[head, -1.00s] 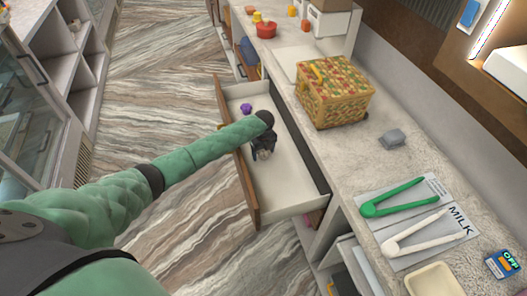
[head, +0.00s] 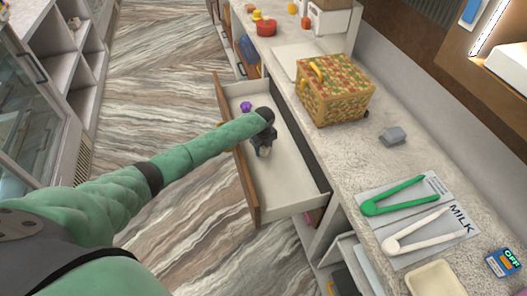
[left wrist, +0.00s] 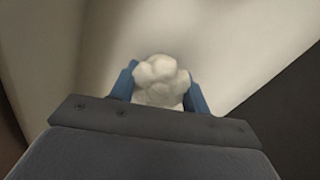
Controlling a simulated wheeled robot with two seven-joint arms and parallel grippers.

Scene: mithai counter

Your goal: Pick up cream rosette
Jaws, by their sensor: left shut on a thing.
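The cream rosette (left wrist: 160,78) is a pale, lumpy piece between the two blue fingers of my left gripper (left wrist: 160,92) in the left wrist view. The gripper is shut on it. In the head view my left gripper (head: 263,151) points down inside the open drawer (head: 285,197), and the rosette is hard to make out there. Whether the rosette touches the drawer floor I cannot tell. My right gripper is not in view.
A small purple piece (head: 246,106) lies at the drawer's far end. The wooden drawer front (head: 240,165) is left of the gripper. The counter at right holds a patterned box (head: 335,92), a grey block (head: 393,136), green tongs (head: 400,196) and white tongs (head: 415,231).

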